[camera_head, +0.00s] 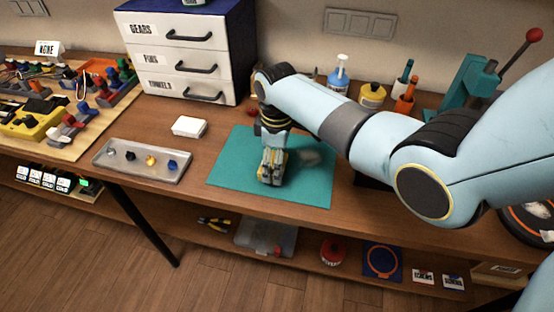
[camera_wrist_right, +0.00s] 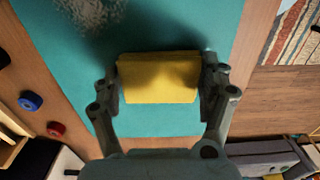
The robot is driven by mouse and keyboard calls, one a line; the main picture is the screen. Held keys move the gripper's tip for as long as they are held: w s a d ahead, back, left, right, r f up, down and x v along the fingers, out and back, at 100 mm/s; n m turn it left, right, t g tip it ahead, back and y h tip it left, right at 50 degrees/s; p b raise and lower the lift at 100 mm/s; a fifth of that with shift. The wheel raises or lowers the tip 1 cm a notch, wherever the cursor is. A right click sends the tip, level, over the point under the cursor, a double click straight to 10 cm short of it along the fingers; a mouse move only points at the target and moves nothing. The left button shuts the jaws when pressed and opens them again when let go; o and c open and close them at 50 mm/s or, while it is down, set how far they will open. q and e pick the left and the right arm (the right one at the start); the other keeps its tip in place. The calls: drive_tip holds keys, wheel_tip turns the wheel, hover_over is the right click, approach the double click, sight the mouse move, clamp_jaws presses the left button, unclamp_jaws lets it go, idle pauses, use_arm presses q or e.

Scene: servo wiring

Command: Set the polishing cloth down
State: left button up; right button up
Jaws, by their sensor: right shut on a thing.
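A yellow polishing cloth (camera_wrist_right: 158,78), folded into a block, is clamped between the two fingers of my right gripper (camera_wrist_right: 160,88) in the right wrist view. In the head view my right gripper (camera_head: 271,168) points down over the middle-left of a teal mat (camera_head: 232,172), and mostly hides the cloth. The mat also shows in the wrist view (camera_wrist_right: 130,25) beneath the cloth. I cannot tell whether the cloth touches the mat. A grey speckled smudge (camera_head: 306,158) lies on the mat just right of the gripper. My left gripper is not in view.
A drawer cabinet (camera_head: 186,58) is behind. The mat's front left is clear.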

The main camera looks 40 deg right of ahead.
drive_tip(key=o, duration=0.9)
drive_tip(key=shift+f, duration=0.1)
drive_tip(key=shift+o, duration=0.2)
